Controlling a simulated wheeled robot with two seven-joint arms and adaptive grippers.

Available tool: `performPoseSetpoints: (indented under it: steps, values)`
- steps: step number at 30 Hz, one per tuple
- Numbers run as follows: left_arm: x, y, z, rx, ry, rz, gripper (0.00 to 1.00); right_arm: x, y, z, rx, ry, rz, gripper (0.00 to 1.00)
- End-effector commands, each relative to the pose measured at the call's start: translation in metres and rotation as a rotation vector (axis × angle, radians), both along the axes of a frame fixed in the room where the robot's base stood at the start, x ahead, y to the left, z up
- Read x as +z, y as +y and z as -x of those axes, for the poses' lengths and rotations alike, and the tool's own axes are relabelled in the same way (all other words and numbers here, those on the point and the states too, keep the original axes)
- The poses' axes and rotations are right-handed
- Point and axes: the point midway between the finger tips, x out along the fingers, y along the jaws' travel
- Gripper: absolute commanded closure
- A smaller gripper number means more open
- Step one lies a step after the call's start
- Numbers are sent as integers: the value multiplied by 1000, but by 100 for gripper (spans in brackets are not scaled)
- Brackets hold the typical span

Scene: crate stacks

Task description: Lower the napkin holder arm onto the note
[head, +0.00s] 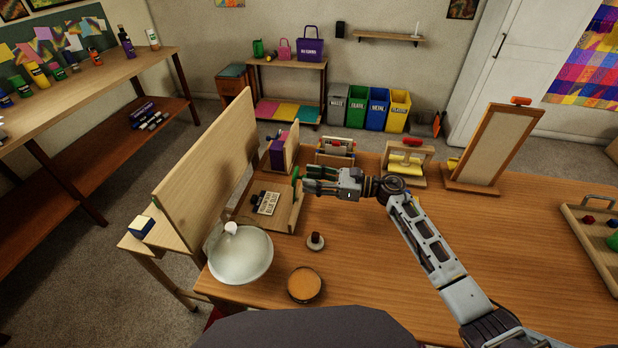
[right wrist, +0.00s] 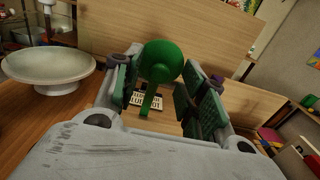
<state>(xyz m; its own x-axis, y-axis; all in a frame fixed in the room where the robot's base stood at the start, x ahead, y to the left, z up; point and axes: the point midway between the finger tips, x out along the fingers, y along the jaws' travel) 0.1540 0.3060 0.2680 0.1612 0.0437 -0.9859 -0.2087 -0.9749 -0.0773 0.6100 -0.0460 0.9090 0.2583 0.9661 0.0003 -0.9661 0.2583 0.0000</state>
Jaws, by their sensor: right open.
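The wooden napkin holder (head: 284,219) stands near the left end of the table. A printed white note (head: 268,203) lies on its base and also shows in the right wrist view (right wrist: 146,100). The holder's arm has a green knob (head: 295,174), which appears raised above the base. My right gripper (head: 308,180) is open beside this knob, its fingers pointing left. In the right wrist view the green knob (right wrist: 160,60) shows between the two green-padded fingers, with a green stem below it. I cannot tell whether either finger touches it. My left gripper is not in view.
A tall wooden panel (head: 205,165) stands left of the holder. A pale bowl (head: 240,262), a small dark-topped item (head: 315,241) and a round orange-brown item (head: 304,285) sit in front. Other wooden stands line the table's back edge. The table's middle right is clear.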

Motion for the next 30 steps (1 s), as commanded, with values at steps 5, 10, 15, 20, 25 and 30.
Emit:
performPoseSetpoints:
  steps: [5,10,15,20,25,30]
  values:
    - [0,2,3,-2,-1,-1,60,0,10,-3,0,1,0,58]
    - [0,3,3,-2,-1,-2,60,0,13,-3,0,0,1,58]
    - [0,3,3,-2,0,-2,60,0,13,-3,0,0,1,58]
    - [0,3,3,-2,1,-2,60,0,13,-3,0,0,0,75]
    - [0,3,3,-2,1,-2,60,0,13,-3,0,0,0,97]
    - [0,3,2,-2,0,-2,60,0,13,-3,0,0,0,100]
